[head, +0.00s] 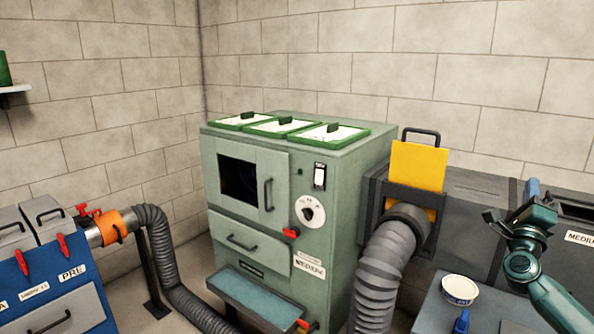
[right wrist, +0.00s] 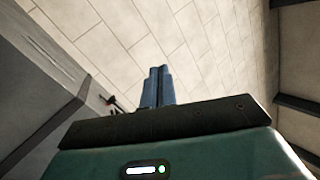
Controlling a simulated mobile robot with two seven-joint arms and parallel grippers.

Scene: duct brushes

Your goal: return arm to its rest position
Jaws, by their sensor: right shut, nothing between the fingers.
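My right arm comes in from the lower right of the head view. Its right gripper (head: 533,188) is raised with its blue fingers pointing up, in front of the dark grey duct box on the right. In the right wrist view the two blue fingers of the right gripper (right wrist: 158,84) lie side by side, shut, with nothing between them. Behind them is only the block wall. My left gripper is not in view.
A green cabinet (head: 250,232) with green-rimmed lids stands in the middle. A ribbed hose (head: 378,270) runs below a yellow plate (head: 418,166). A white tub (head: 459,290) and a blue brush (head: 461,321) are on a grey surface beside my right arm. A blue unit (head: 66,290) stands at left.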

